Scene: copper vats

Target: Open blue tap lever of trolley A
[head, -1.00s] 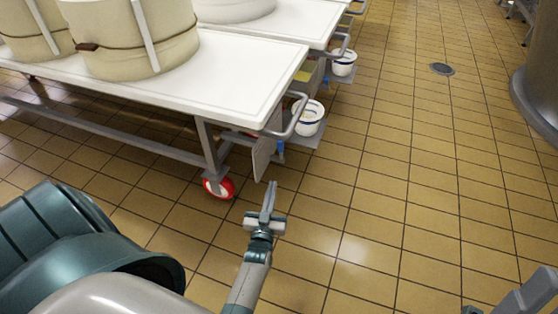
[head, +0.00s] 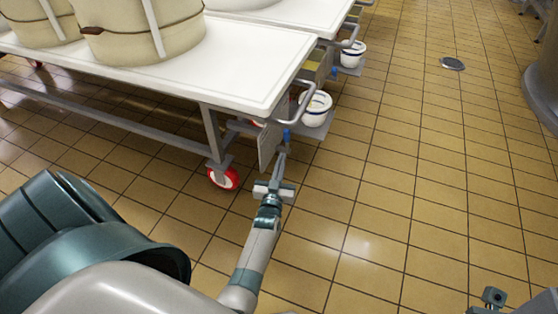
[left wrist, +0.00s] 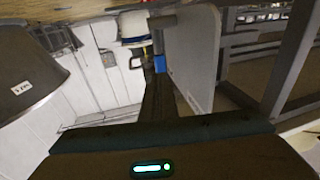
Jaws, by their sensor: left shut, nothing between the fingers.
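A small blue tap lever (head: 287,135) hangs below the near corner of the front white-topped trolley (head: 262,62), beside a grey upright panel (head: 268,147). No letter shows on the trolley. My left gripper (head: 282,156) is shut and empty, its fingertips just below the lever in the head view. In the left wrist view the blue lever (left wrist: 160,63) shows at the far end of the dark fingers, beside the panel (left wrist: 192,55). I cannot tell whether the fingertips touch it.
A white bucket (head: 315,108) stands on a low shelf behind the lever, under a bent grey handle (head: 308,98). A second trolley (head: 318,18) with another bucket (head: 352,54) is behind. A red caster (head: 223,178) is left of my gripper.

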